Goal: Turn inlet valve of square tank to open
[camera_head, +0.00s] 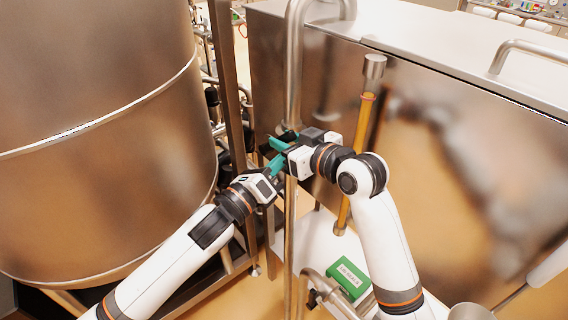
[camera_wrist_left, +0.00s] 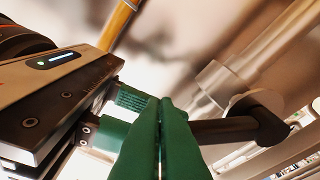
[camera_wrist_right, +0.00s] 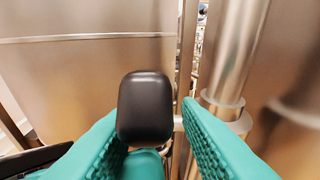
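The square tank (camera_head: 460,190) is the large metal box on the right in the head view. A vertical steel pipe (camera_head: 293,80) runs down its near side, and the grippers mostly hide the valve there. The black valve handle (camera_wrist_right: 145,105) shows end-on in the right wrist view, between the spread green fingers of my right gripper (camera_wrist_right: 155,115). These fingers are open, with a gap on the right. The handle also shows in the left wrist view (camera_wrist_left: 240,128), right of the green fingers of my left gripper (camera_wrist_left: 163,105), which are together with nothing visible between them.
A large round tank (camera_head: 100,130) fills the left. An amber tube (camera_head: 360,130) with a metal cap stands beside the square tank, right of my right gripper. A green box (camera_head: 348,277) lies low on a white surface. Pipes and posts crowd the gap between tanks.

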